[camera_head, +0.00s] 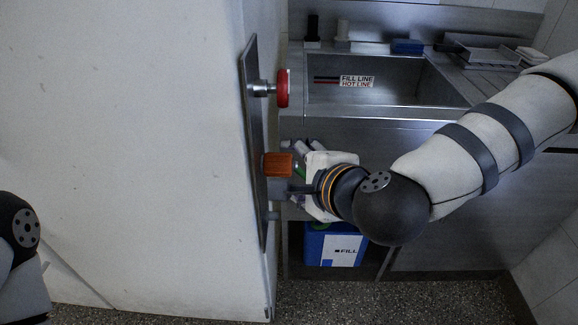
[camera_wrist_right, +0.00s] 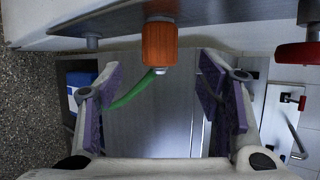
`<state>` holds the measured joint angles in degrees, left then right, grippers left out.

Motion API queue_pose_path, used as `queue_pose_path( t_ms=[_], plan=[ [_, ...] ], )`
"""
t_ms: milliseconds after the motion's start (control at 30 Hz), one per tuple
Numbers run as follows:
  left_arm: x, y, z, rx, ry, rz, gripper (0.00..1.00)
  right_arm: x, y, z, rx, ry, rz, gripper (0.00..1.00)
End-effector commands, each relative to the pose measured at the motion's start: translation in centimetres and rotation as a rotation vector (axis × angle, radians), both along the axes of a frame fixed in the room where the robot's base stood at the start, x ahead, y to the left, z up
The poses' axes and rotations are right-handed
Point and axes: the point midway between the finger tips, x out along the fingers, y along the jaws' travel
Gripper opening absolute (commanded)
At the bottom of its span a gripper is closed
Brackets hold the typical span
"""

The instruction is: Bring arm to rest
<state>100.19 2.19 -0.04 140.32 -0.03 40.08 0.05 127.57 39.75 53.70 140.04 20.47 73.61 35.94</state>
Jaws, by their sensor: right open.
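My right arm (camera_head: 470,150) comes in from the right. Its gripper (camera_head: 298,172) is beside the orange handle (camera_head: 278,164) on a wall-mounted metal plate (camera_head: 254,130). In the right wrist view the gripper (camera_wrist_right: 157,88) is open, with purple pads apart and nothing held. The orange handle (camera_wrist_right: 158,45) shows near the fingertips, between their lines, with gaps on both sides. A green hose-like strip (camera_wrist_right: 133,90) runs behind the fingers. My left arm shows only a part (camera_head: 18,235) at the left edge; its gripper is out of view.
A red knob (camera_head: 283,88) sits above the orange handle on the plate. A white wall block (camera_head: 120,130) fills the left. A steel sink (camera_head: 385,85) is behind, with a blue container (camera_head: 320,246) below. Speckled floor (camera_head: 400,300) shows in front.

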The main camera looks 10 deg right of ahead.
Motion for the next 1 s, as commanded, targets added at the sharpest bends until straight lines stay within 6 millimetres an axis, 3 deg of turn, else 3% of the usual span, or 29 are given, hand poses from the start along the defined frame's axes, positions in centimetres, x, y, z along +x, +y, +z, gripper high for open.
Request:
queue_pose_path(
  t_ms=[433, 500, 567, 667, 700, 767, 800, 900, 1000],
  plan=[
    [0.0, 0.0, 0.0, 0.0, 0.001, 0.0, 0.4, -0.3, -0.1, 0.1, -0.001, 0.001, 0.0, 0.61],
    [0.0, 0.0, 0.1, 0.0, -0.001, 0.0, 0.4, -0.8, 0.2, -0.8, -0.025, 0.019, 0.025, 0.61],
    [0.2, 0.0, 0.2, -0.001, -0.006, 0.0, 0.4, -2.2, 0.8, -3.2, -0.081, 0.063, 0.092, 0.61],
    [0.5, 0.0, 0.6, 0.0, -0.019, 0.0, 0.4, -7.1, 1.9, -10.0, -0.248, 0.196, 0.308, 0.61],
    [0.7, 0.0, 0.7, 0.0, -0.025, 0.0, 0.4, -9.9, 1.9, -13.0, -0.323, 0.259, 0.419, 0.61],
    [1.0, 0.0, 1.0, -0.001, -0.033, 0.0, 0.4, -14.4, 1.4, -16.9, -0.428, 0.35, 0.592, 0.61],
    [1.1, 0.0, 1.1, 0.0, -0.039, 0.001, 0.4, -17.6, 0.7, -19.2, -0.493, 0.411, 0.712, 0.61],
    [1.5, 0.0, 1.5, -0.001, -0.053, 0.002, 0.4, -25.6, -2.3, -23.4, -0.63, 0.553, 1.015, 0.61],
    [1.8, 0.0, 1.8, 0.0, -0.063, 0.002, 0.4, -32.0, -6.1, -25.3, -0.723, 0.668, 1.279, 0.61]
  ],
)
